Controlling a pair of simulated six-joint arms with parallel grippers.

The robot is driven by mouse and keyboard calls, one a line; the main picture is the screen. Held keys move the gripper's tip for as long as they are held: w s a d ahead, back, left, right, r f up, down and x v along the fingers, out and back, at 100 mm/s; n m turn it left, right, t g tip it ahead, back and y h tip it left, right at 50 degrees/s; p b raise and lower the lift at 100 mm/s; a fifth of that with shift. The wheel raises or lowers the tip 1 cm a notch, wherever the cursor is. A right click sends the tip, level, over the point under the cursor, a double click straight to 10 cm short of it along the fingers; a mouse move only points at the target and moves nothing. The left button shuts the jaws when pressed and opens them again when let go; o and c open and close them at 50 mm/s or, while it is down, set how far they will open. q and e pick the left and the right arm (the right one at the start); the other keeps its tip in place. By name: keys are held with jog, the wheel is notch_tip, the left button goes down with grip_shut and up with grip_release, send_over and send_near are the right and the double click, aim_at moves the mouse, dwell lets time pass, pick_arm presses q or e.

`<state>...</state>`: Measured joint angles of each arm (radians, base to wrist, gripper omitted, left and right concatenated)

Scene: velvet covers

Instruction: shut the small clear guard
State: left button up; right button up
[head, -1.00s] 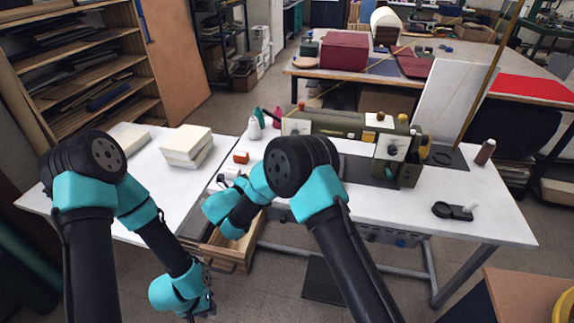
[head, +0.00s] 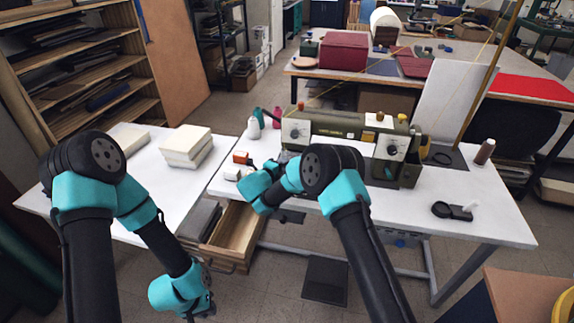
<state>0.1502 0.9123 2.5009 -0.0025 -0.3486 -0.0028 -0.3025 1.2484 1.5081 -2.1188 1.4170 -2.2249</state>
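An olive-green sewing machine (head: 340,125) stands on the white table. Its head end (head: 296,132) is at the left, with a dial on it. I cannot make out the small clear guard; the area under the head end is partly covered by my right arm. My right gripper (head: 283,158) is just below the head end, mostly hidden by my own wrist, and its fingers cannot be read. My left gripper (head: 196,312) hangs low at the bottom edge of the view, away from the machine, too small and dark to read.
An orange-red block (head: 240,157) and small white items (head: 238,174) lie left of my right wrist. An open wooden drawer (head: 238,235) juts out below the table's front. Stacked pale blocks (head: 186,142) sit at the left. A black magnifier-like item (head: 450,211) lies at the right.

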jog(key=shift+x, duration=1.4)
jog(key=shift+c, duration=0.2)
grip_shut()
